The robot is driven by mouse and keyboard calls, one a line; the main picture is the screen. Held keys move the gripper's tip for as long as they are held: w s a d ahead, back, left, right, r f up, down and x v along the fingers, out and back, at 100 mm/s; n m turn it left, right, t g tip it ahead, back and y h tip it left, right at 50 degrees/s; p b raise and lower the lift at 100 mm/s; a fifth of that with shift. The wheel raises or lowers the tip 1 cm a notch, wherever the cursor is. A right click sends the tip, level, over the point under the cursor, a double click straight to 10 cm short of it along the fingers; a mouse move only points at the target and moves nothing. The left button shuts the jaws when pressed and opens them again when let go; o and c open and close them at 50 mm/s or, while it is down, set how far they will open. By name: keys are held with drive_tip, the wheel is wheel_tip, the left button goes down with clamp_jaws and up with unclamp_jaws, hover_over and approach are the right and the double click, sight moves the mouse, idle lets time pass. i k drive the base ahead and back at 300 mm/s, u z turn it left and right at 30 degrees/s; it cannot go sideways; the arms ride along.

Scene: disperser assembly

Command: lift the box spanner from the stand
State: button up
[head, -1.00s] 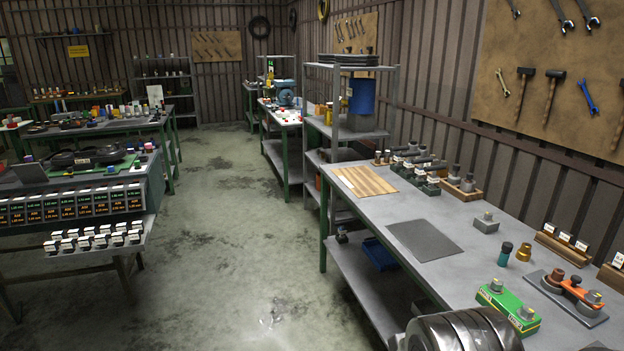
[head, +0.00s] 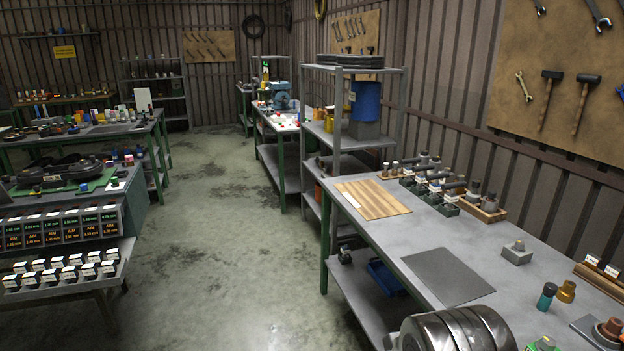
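I cannot pick out the box spanner or its stand with certainty. On the right workbench (head: 420,235), a row of dark-handled tools in small green holders (head: 430,188) stands toward the back. Beside it a wooden tray (head: 481,210) holds several dark and grey cylindrical pieces. Too little detail shows to tell whether any of these is the spanner. My gripper is not in view. A ribbed dark metallic part of my own body shows at the bottom edge and hides part of the bench front.
The bench also carries a striped wooden board (head: 372,198), a dark mat (head: 447,276), a grey block (head: 517,252), a teal-topped bottle (head: 547,296) and a brass piece (head: 566,291). A shelf rack (head: 340,70) stands behind. The floor (head: 230,250) is clear between the benches.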

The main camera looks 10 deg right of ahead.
sight(451, 197)
drive_tip(key=i, duration=3.85)
drive_tip(key=z, duration=1.35)
